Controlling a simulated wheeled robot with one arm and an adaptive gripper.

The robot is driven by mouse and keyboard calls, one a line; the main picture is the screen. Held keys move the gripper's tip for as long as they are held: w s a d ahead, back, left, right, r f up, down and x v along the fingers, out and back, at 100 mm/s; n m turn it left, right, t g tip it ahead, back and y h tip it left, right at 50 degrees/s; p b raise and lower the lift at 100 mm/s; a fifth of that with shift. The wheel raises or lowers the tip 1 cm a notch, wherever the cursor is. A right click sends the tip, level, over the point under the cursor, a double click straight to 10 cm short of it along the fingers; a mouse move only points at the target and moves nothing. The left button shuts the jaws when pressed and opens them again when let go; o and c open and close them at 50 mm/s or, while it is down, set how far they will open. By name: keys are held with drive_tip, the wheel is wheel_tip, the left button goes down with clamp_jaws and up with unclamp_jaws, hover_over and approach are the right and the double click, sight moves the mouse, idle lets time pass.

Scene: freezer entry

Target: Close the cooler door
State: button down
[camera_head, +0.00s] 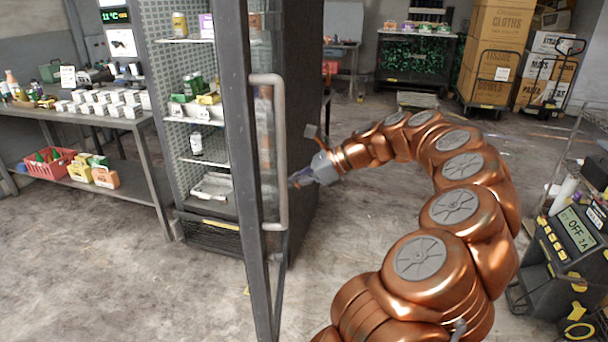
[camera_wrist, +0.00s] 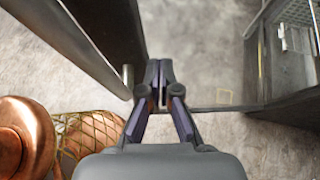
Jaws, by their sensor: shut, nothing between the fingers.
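The cooler (camera_head: 205,222) stands left of centre in the head view, its shelves exposed. Its dark-framed glass door (camera_head: 245,60) stands open, seen nearly edge-on, with a long grey vertical handle (camera_head: 281,130). My gripper (camera_head: 291,183) is shut and empty, just right of the handle in the head view. In the wrist view my gripper (camera_wrist: 158,72) points down past the dark door frame (camera_wrist: 118,35); the grey handle (camera_wrist: 70,40) runs to its left. The cooler interior (camera_wrist: 285,60) shows at the right. I cannot tell whether the fingertips touch the door.
A steel table (camera_head: 145,122) with white boxes stands left of the cooler. A cart with cardboard boxes (camera_head: 497,50) is at the back right. Concrete floor (camera_head: 110,270) is clear at the front left.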

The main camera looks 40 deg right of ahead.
drive_tip(key=shift+w+a+f+p, duration=0.15)
drive_tip(key=shift+w+a+p, duration=0.4)
drive_tip(key=shift+w+a, duration=1.1)
drive_tip(key=shift+a, duration=0.1)
